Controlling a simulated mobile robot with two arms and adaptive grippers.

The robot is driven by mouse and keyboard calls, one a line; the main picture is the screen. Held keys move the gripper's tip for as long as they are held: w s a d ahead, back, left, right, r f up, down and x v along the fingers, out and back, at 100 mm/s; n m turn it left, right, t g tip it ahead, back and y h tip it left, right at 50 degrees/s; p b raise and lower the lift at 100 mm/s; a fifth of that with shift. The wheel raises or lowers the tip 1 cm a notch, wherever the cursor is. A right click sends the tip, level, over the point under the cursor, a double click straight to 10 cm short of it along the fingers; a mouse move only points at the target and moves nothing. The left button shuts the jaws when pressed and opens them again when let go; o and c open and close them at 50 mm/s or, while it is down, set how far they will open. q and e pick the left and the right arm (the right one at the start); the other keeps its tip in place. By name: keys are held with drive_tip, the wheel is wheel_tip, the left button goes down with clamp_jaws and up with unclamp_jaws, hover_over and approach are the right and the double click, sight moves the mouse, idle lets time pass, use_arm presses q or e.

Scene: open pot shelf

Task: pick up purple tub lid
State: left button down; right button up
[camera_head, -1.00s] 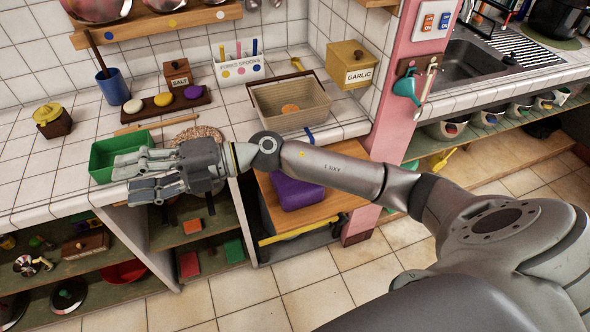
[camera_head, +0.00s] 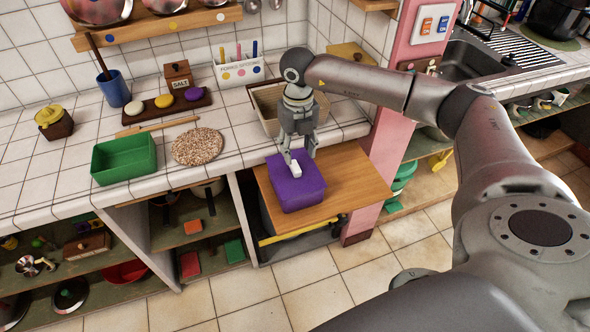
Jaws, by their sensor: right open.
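The purple tub (camera_head: 297,191) sits on the wooden surface below the counter. Its purple top faces up; I cannot clearly tell where the lid ends and the tub begins. A small white block-like piece (camera_head: 295,170) shows at its top, between my fingers; I cannot tell if it is the lid's handle. My right gripper (camera_head: 301,157) points down over the back part of the tub, with its fingers open around the white piece. I cannot tell whether they touch it. My left gripper is not in view.
The wooden surface (camera_head: 352,178) is free to the right of the tub. On the counter, the woven basket (camera_head: 265,105) stands just behind my right gripper. A green bin (camera_head: 124,158) and a round speckled mat (camera_head: 198,147) lie to the left. A pink post (camera_head: 384,145) stands on the right.

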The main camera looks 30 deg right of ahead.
sight(296, 167)
drive_tip(key=shift+f, duration=0.75)
drive_tip(key=shift+s+a+f+p, duration=0.1)
drive_tip(key=shift+f+p, duration=0.2)
drive_tip(key=shift+p, duration=0.2)
drive_tip(key=f, duration=0.1)
drive_tip(key=f+p, duration=0.1)
drive_tip(key=f, duration=0.1)
drive_tip(key=shift+a+f+p, duration=0.25)
drive_tip(key=shift+f+p, duration=0.05)
drive_tip(key=shift+p, duration=0.05)
drive_tip(key=shift+f, duration=0.5)
clamp_jaws()
